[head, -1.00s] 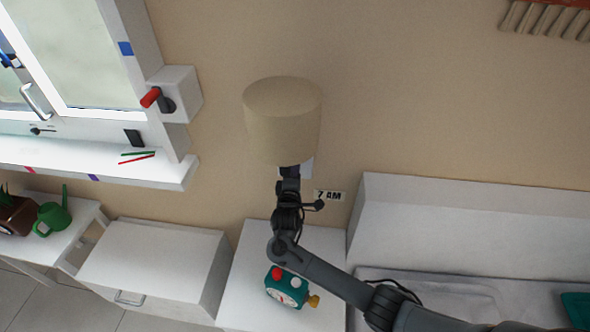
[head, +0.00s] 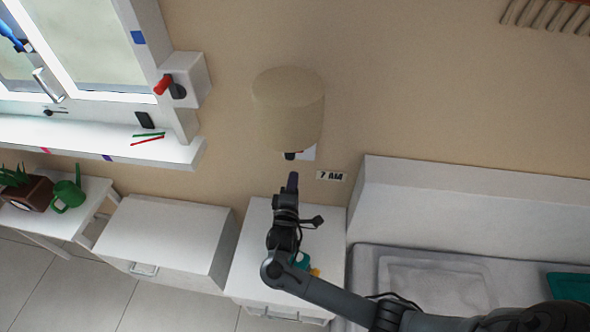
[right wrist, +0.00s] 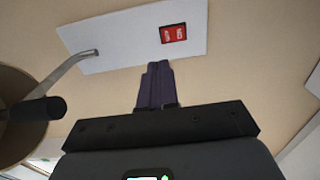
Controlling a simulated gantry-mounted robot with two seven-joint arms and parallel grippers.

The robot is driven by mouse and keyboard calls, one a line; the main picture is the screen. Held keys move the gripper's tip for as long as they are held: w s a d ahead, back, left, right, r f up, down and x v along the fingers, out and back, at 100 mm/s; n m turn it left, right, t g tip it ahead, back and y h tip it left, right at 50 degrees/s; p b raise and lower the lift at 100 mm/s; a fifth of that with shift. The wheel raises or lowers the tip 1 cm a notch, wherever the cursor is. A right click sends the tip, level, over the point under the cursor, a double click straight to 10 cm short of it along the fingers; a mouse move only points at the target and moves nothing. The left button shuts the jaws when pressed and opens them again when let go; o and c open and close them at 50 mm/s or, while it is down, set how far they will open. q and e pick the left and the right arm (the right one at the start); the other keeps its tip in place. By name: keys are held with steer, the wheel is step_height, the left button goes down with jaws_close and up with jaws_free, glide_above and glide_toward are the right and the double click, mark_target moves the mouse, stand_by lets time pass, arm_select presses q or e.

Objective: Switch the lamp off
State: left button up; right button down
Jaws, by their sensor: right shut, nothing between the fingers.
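The wall lamp has a beige drum shade (head: 288,112) that shows no clear glow. Its white wall plate (head: 308,153) shows below the shade. In the right wrist view the plate (right wrist: 125,40) carries a red rocker switch (right wrist: 173,33) with white marks, and a metal lamp arm (right wrist: 70,70) with a dark cylindrical end. The shade's edge (right wrist: 18,115) is at the left there. My right gripper (head: 293,178) is shut and empty, below the plate and apart from it in the head view. In the wrist view its fingertips (right wrist: 158,67) point towards the plate, just below the switch. My left gripper is not in view.
A "7 AM" sign (head: 332,175) is right of the gripper. A white nightstand (head: 250,265) stands below, its teal clock (head: 301,260) mostly hidden by my arm. The bed (head: 460,205) is at right. A window sill (head: 95,140) and a box with a red lever (head: 187,80) are at left.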

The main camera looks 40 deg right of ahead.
steer(key=shift+s+a+r, duration=0.15)
steer(key=shift+s+a, duration=0.15)
stand_by(0.4)
